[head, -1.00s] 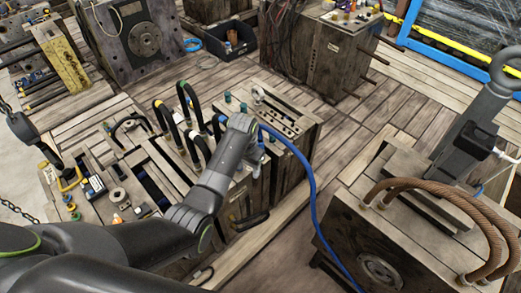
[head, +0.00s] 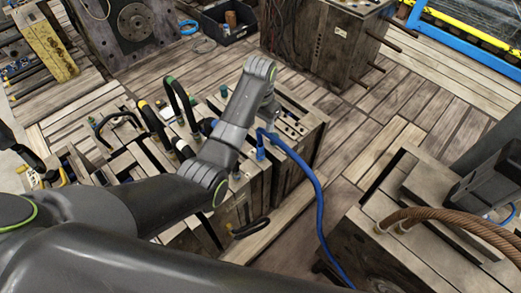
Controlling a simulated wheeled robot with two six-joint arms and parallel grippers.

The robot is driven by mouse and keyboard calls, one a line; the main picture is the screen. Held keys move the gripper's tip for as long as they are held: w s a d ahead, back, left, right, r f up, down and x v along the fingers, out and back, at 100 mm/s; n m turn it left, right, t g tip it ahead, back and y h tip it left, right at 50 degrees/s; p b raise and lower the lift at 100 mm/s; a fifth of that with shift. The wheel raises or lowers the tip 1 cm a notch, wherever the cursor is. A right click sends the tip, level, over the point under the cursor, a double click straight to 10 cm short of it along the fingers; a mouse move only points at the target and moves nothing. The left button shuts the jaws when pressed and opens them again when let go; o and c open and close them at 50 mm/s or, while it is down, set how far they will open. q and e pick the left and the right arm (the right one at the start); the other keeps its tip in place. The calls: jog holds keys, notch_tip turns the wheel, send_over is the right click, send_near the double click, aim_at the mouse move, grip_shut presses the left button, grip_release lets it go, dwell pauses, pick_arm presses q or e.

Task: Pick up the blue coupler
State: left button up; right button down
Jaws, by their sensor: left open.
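The blue coupler (head: 260,146) shows as a short upright blue piece at the end of a blue hose (head: 312,178), at the top of the wooden-looking mould block in the middle of the head view. My left gripper (head: 268,116) is open and points down just above and behind the coupler. Its fingers are small and partly hidden by my wrist, and I cannot tell whether they touch the coupler. A dark part of my right arm stands at the right edge; its fingertips do not show.
Black curved hoses (head: 181,101) stand on the mould block left of my left gripper. A second block (head: 375,240) with brown ribbed hoses (head: 450,226) is at lower right. A black bin (head: 228,22) stands at the back.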

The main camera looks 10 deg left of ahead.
pick_arm(q)
send_over(260, 142)
notch_tip(260, 142, down, 4)
jog(key=shift+f, duration=0.1)
jog(key=shift+f+b, duration=0.3)
jog(key=shift+f, duration=1.2)
notch_tip(260, 142, down, 4)
jog(key=shift+s+d+r, duration=0.1)
jog(key=shift+r, duration=0.1)
jog(key=shift+f+b, duration=0.3)
jog(key=shift+f, duration=0.2)
grip_shut()
pick_arm(e)
jog(key=shift+w+d+f, duration=0.15)
jog(key=shift+w+f, duration=0.25)
jog(key=shift+f, duration=0.2)
